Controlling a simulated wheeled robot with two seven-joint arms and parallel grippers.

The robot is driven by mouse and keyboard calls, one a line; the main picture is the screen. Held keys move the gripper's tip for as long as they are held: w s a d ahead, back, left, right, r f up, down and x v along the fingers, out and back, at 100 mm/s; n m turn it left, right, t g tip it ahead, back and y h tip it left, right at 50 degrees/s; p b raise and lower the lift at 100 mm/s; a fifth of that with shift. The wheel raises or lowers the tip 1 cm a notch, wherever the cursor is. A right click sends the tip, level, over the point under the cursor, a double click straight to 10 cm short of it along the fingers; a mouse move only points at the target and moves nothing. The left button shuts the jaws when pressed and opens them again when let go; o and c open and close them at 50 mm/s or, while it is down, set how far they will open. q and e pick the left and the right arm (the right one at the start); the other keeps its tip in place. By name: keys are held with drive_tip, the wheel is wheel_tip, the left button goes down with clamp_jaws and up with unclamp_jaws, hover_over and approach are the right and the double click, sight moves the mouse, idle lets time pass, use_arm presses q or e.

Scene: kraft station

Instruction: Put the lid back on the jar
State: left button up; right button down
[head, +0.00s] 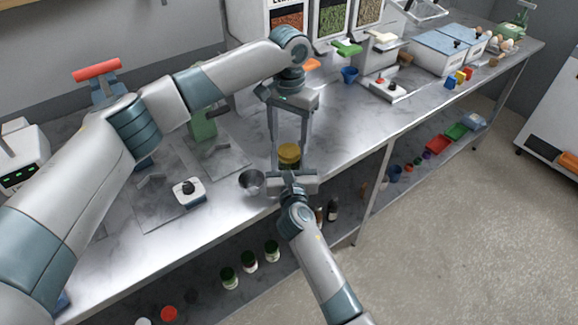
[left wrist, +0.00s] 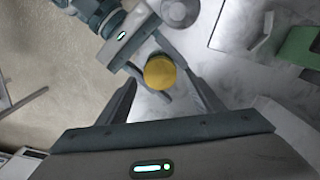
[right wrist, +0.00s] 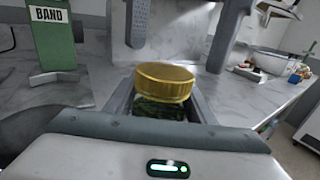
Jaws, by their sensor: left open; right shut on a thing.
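The jar (right wrist: 160,108) has dark green contents and stands between my right gripper's fingers, on the counter's front part. The round gold lid (right wrist: 165,82) sits on top of the jar; I cannot tell whether it is screwed down. My right gripper (head: 291,178) is shut on the jar from the front. My left gripper (head: 289,140) points down from above, open, its fingers apart on either side of the lid with gaps.
A metal cup (head: 251,181) stands just left of the jar. A green stand marked BAND (right wrist: 55,40) and a small scale-like device (head: 188,190) are farther left. Dispensers (head: 330,18) stand at the back. The counter's front edge is close to the jar.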

use_arm(q)
drive_tip(key=shift+f, duration=1.3)
drive_tip(key=c, duration=1.1)
drive_tip(key=o, duration=1.3)
drive_tip(key=shift+r, duration=0.1)
wheel_tip(320, 180, up, 12)
drive_tip(key=shift+f, duration=0.1)
